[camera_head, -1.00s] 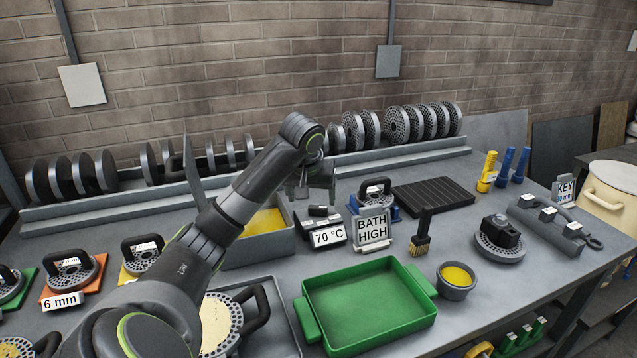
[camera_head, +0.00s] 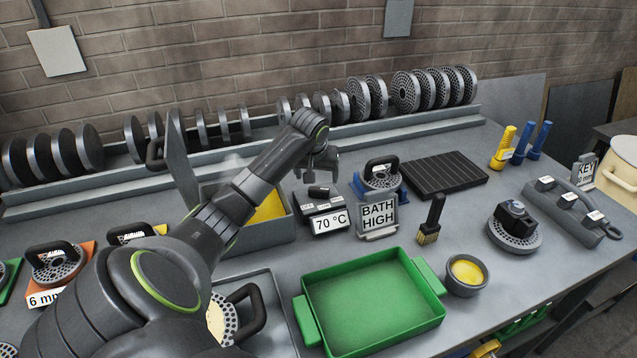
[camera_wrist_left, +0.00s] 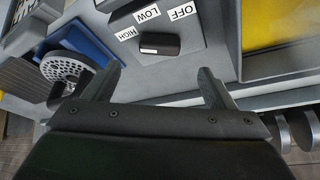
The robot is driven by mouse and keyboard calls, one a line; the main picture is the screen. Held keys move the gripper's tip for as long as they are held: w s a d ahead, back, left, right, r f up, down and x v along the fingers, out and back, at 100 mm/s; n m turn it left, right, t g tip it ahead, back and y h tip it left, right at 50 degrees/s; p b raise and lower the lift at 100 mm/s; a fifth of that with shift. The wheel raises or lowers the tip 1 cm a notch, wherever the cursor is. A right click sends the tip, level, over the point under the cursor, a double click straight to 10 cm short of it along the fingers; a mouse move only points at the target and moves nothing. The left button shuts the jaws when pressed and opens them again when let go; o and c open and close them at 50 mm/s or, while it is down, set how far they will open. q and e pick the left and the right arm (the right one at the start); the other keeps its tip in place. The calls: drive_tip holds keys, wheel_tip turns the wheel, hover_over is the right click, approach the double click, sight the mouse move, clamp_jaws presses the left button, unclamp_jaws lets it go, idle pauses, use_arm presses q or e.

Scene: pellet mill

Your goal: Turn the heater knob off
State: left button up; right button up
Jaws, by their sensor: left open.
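The heater box (camera_head: 308,216) stands behind the green tray, with a "70 °C" plate (camera_head: 331,221) on its front. Its black heater knob (camera_head: 319,191) is on top. In the left wrist view the knob (camera_wrist_left: 160,44) has a white mark on its left end, on the side of the HIGH label (camera_wrist_left: 126,33). The LOW (camera_wrist_left: 148,13) and OFF (camera_wrist_left: 182,11) labels follow to the right. My left gripper (camera_head: 322,172) is open and empty just above and behind the knob. In the wrist view the knob lies beyond the fingertips (camera_wrist_left: 162,80), apart from them. My right gripper is not in view.
A bath with yellow contents (camera_head: 268,232) and a raised lid stands left of the box. A "BATH HIGH" sign (camera_head: 378,216) and a perforated die on a blue stand (camera_head: 382,178) are to the right. The green tray (camera_head: 372,298) is in front. Racked discs (camera_head: 405,92) line the back.

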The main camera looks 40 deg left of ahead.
sight(319, 189)
use_arm(q)
drive_tip(key=p+x, duration=0.1)
drive_tip(key=x, duration=0.4)
drive_tip(key=shift+w+f, duration=0.1)
drive_tip(key=shift+f, duration=0.1)
drive_tip(key=shift+x, duration=1.15)
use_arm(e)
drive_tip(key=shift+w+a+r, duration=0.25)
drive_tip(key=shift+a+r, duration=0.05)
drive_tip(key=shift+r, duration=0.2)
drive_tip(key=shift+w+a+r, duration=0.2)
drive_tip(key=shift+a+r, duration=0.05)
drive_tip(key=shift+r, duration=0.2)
use_arm(q)
drive_tip(key=shift+r, duration=0.1)
drive_tip(key=shift+c, duration=1)
drive_tip(key=c, duration=0.8)
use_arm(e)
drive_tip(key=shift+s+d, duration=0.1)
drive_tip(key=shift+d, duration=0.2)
